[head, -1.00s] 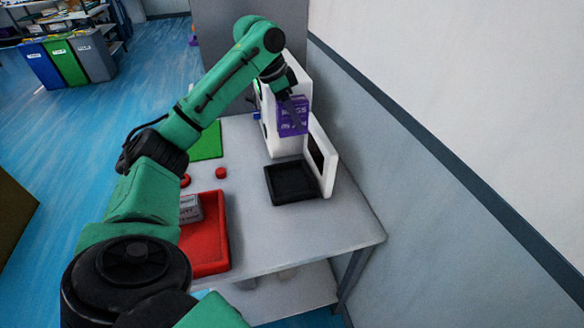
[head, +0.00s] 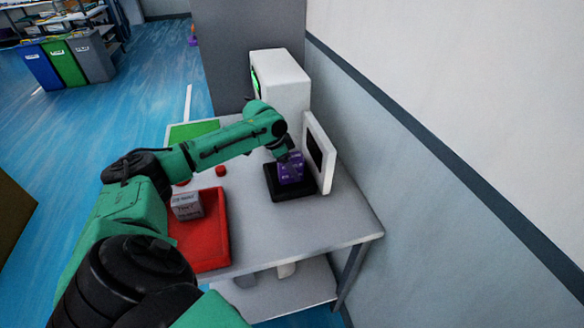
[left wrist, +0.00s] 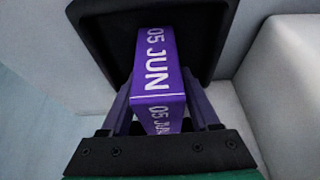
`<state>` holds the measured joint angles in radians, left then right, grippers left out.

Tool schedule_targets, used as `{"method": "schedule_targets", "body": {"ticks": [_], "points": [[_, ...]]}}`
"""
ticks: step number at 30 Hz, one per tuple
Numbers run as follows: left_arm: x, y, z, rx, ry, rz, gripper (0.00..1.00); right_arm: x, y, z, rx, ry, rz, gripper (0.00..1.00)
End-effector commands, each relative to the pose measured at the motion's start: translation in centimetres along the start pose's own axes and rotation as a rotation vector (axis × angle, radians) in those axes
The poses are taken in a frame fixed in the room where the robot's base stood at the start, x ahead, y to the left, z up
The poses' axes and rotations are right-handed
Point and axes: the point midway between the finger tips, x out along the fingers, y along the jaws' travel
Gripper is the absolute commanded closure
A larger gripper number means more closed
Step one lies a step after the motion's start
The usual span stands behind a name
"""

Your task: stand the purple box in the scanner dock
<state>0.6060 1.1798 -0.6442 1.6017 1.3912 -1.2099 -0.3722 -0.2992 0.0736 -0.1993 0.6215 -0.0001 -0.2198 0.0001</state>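The purple box (head: 290,172) is upright over the black scanner dock (head: 284,195) in the head view. The dock lies in front of a white panel with a dark screen (head: 318,155). My left gripper (head: 286,158) reaches the box from above. In the left wrist view the purple box (left wrist: 155,70) sits between the two fingers (left wrist: 160,112), with "05 JUN" printed on it, and the fingers press its sides. The black dock (left wrist: 105,35) shows behind it. I cannot tell whether the box's base touches the dock floor. My right gripper is not in view.
A red tray (head: 215,240) holding a grey box (head: 187,205) is at the table's front left. A green mat (head: 192,130) and small red buttons (head: 221,171) lie behind. A white machine (head: 280,80) stands behind the dock. The table's front right is clear.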

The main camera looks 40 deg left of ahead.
Motion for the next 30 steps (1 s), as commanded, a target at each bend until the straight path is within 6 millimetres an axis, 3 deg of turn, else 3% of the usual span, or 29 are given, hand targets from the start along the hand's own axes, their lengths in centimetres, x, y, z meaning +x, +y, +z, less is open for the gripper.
{"method": "schedule_targets", "body": {"ticks": [11,14,24,30], "points": [[-0.3,-0.1,0.0,-0.001,0.0,-0.001,0.23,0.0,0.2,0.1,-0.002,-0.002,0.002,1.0],[-1.7,-0.1,0.0,0.0,0.0,-0.003,0.23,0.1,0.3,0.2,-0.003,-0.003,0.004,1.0],[-10.3,-0.1,0.0,0.0,0.001,-0.003,0.23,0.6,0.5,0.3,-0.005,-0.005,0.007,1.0],[-12.1,0.0,0.0,0.0,-0.001,0.001,0.23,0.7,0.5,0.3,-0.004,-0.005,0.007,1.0]]}}
